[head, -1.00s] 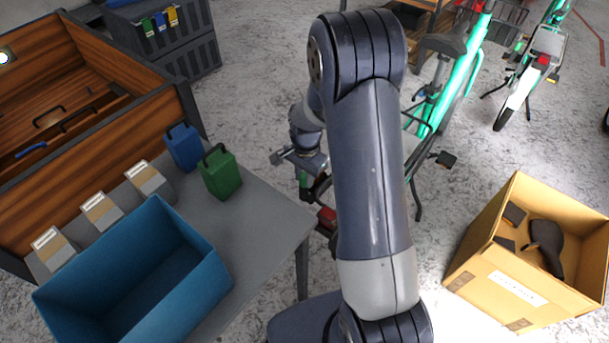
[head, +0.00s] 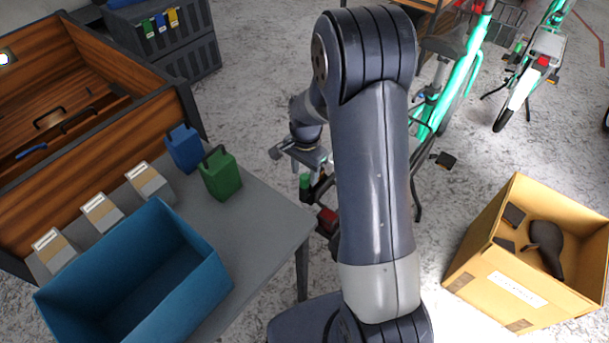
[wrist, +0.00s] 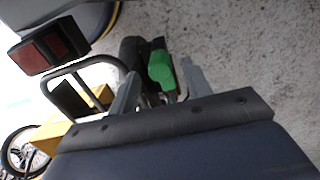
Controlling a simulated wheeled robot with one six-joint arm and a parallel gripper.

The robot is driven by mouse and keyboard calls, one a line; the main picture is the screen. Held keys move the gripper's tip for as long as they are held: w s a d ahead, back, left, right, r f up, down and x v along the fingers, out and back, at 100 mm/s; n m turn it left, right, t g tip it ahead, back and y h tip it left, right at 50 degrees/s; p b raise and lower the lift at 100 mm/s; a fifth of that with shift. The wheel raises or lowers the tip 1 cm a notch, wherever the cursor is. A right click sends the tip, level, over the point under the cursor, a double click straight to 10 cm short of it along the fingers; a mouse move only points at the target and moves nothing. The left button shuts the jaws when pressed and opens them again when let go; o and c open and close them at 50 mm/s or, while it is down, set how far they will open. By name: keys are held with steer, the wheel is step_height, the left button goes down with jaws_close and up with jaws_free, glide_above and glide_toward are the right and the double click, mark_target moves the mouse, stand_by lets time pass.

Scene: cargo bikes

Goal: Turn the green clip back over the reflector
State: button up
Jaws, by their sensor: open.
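The green clip (wrist: 162,70) shows in the wrist view between the two fingers of my gripper (wrist: 159,74). It sits beside a dark rounded part, and I cannot tell whether either finger touches it. In the head view the green clip (head: 305,181) is a small patch just below my gripper (head: 302,160), left of my arm. My gripper is open around the clip. A dark block with red faces (wrist: 48,47), seemingly the reflector, is at the upper left of the wrist view. A red part (head: 327,219) also shows below the clip in the head view. My arm hides much of the bike.
A grey table at left holds a blue bin (head: 200,247), a green can (head: 221,175), a blue can (head: 184,149) and small boxes. A cardboard box (head: 485,262) with a saddle stands at right. A black looped tube (wrist: 85,66) passes near the left finger.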

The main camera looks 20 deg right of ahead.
mark_target(305, 176)
step_height(305, 176, up, 8)
steer(key=shift+p, duration=0.35)
steer(key=shift+d, duration=0.1)
step_height(305, 176, down, 11)
steer(key=shift+r+b, duration=0.15)
steer(key=shift+b, duration=0.4)
steer(key=shift+r, duration=0.15)
steer(key=shift+s+f, duration=0.1)
steer(key=shift+f, duration=0.2)
steer(key=shift+r+n, duration=0.15)
steer(key=shift+n, duration=0.25)
steer(key=n, duration=0.3)
steer(key=shift+n, duration=0.4)
steer(key=n, duration=0.4)
steer(key=shift+n+p, duration=0.35)
steer(key=shift+n, duration=0.05)
